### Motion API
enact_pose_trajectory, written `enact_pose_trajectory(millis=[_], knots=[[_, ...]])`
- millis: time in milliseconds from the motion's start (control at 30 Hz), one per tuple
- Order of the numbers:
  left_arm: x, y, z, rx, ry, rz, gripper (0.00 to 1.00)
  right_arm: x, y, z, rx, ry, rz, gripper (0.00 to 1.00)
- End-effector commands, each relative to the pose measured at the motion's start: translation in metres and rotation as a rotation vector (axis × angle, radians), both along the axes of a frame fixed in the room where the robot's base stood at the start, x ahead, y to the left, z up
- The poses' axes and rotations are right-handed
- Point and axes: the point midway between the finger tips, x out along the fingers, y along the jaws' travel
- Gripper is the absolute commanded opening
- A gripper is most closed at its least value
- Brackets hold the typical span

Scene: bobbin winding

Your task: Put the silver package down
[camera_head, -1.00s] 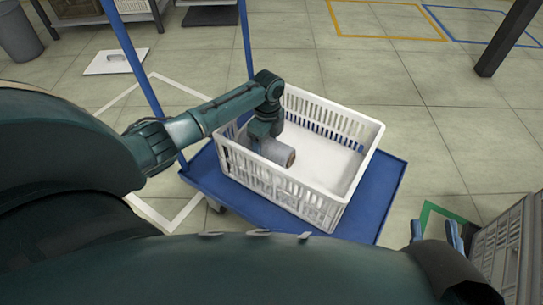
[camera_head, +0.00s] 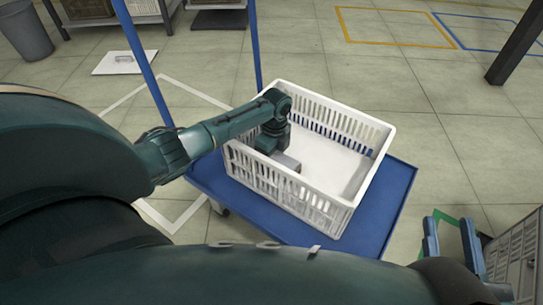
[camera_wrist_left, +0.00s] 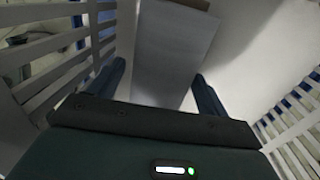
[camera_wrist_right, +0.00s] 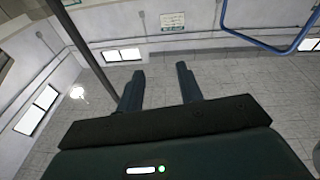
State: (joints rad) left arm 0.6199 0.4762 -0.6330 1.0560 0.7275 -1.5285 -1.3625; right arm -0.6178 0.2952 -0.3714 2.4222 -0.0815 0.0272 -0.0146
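The silver package (camera_head: 288,163) lies inside the white crate (camera_head: 375,160), near its left wall. It is partly hidden by my left gripper (camera_head: 272,148) in the head view. In the left wrist view the grey package (camera_wrist_left: 170,50) lies on the crate floor between the fingers of the left gripper (camera_wrist_left: 160,80). A gap shows on each side, so the gripper is open around it. My right gripper (camera_head: 449,222) is open and empty, outside the crate at the lower right. In the right wrist view the right gripper (camera_wrist_right: 160,70) has nothing between its fingers.
The crate stands on a blue cart (camera_head: 392,205) with upright blue posts (camera_head: 145,60). The right side of the crate floor is empty. A grey slatted crate (camera_head: 515,255) stands at the lower right, close to my right gripper. A dark post (camera_head: 515,45) rises at the upper right.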

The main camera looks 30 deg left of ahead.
Motion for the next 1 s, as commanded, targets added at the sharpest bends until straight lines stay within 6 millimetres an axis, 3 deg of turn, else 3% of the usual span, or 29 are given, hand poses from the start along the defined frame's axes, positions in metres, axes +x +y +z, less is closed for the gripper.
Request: enact_pose_trajectory(millis=[367, 600, 800, 1000], knots=[[0.0, 0.0, 0.004, 0.0, 0.0, 0.0, 0.85, 0.0, -0.001, 0.0, -0.004, 0.001, -0.002, 0.36], [0.005, 0.0, 0.046, -0.001, -0.003, 0.0, 0.85, -0.001, -0.003, 0.013, -0.044, -0.013, -0.013, 0.36], [0.009, 0.0, 0.088, 0.0, -0.002, -0.001, 0.85, -0.003, -0.007, 0.006, -0.106, 0.003, -0.033, 0.36], [0.012, -0.001, 0.116, -0.001, 0.0, 0.0, 0.85, -0.005, -0.009, 0.0, -0.132, 0.024, -0.044, 0.36]])
